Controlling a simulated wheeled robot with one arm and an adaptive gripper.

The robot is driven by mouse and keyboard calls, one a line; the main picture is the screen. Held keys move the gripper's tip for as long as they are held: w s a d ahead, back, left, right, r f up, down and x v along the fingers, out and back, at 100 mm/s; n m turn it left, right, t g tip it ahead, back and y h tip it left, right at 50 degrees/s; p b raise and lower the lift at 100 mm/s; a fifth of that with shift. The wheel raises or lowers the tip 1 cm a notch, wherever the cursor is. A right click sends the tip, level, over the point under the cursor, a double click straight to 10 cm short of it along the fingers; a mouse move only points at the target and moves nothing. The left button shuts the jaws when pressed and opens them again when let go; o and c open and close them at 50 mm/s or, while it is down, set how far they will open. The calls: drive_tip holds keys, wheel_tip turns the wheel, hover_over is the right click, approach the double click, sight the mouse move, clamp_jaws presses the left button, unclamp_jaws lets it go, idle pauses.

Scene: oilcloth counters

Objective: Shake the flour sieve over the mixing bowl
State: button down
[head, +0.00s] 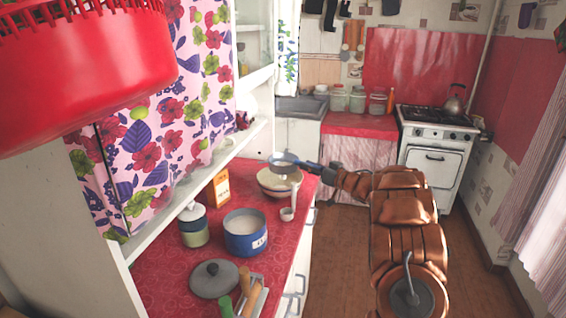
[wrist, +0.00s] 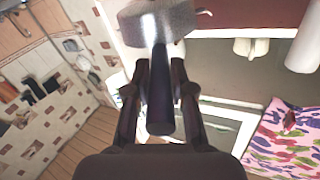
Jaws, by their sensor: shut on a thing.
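The flour sieve (head: 284,162) is a small round sieve with a blue handle. In the head view it is above the back part of the cream mixing bowl (head: 268,184), which stands on the red counter and is partly hidden by it. My gripper (head: 326,172) reaches in from the right, shut on the sieve's handle. In the wrist view the sieve (wrist: 155,24) is at the top, its dark handle running down between the fingers of my gripper (wrist: 156,92). The bowl's inside is mostly hidden in the head view, and I cannot tell whether flour is falling.
A white ladle or cup (head: 288,214) stands close before the bowl. A blue pot of white powder (head: 245,236), a lidded jar (head: 194,228) and a yellow box (head: 218,190) are nearby. A pot lid (head: 213,279) lies in front. A shelf edge (head: 200,180) borders the left.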

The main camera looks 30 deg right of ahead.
drive_tip(key=shift+w+d, duration=0.1)
drive_tip(key=shift+d, duration=0.35)
drive_tip(key=shift+a, duration=0.1)
drive_tip(key=shift+a+b, duration=0.3)
drive_tip(key=shift+a, duration=0.2)
drive_tip(key=a, duration=0.1)
drive_tip(key=s+a+b, duration=0.1)
drive_tip(key=a, duration=0.2)
drive_tip(key=shift+s+a, duration=0.15)
drive_tip(key=shift+s, duration=0.15)
